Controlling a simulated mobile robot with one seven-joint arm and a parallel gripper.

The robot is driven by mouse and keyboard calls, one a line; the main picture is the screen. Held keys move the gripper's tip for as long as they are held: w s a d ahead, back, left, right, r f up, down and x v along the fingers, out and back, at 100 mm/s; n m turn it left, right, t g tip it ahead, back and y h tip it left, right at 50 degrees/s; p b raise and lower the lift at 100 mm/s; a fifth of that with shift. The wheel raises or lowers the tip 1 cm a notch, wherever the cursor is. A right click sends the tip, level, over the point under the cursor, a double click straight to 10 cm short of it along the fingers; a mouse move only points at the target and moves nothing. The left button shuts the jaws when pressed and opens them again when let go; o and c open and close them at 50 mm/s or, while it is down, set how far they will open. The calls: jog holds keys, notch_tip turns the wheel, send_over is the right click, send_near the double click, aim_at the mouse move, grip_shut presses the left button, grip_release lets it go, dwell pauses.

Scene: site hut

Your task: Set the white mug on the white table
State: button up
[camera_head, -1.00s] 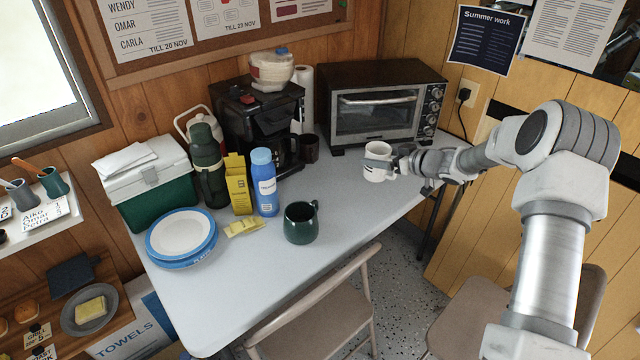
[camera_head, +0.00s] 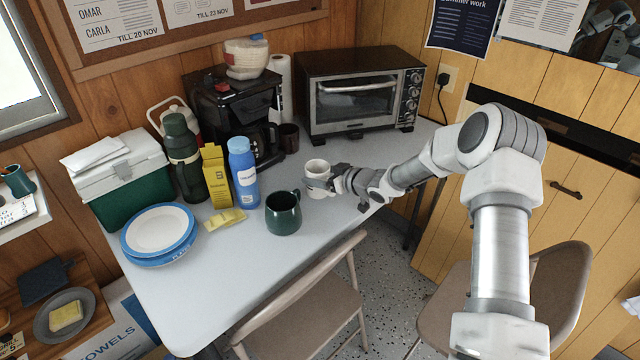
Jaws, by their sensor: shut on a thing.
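The white mug (camera_head: 316,170) is in my gripper (camera_head: 323,183), in the head view right of the middle of the white table (camera_head: 235,285). My gripper comes in from the right and is shut on the mug, which looks upright. The mug is at or just above the tabletop; I cannot tell whether it touches. The gripper's fingers hide part of the mug's lower side.
A dark green mug (camera_head: 283,213) stands close by, left and nearer. A blue bottle (camera_head: 243,172), a yellow carton (camera_head: 216,176) and blue-rimmed plates (camera_head: 158,232) stand farther left. A toaster oven (camera_head: 362,92) and coffee maker (camera_head: 232,110) stand behind. Folding chairs (camera_head: 300,300) border the front edge.

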jog(key=shift+f, duration=1.15)
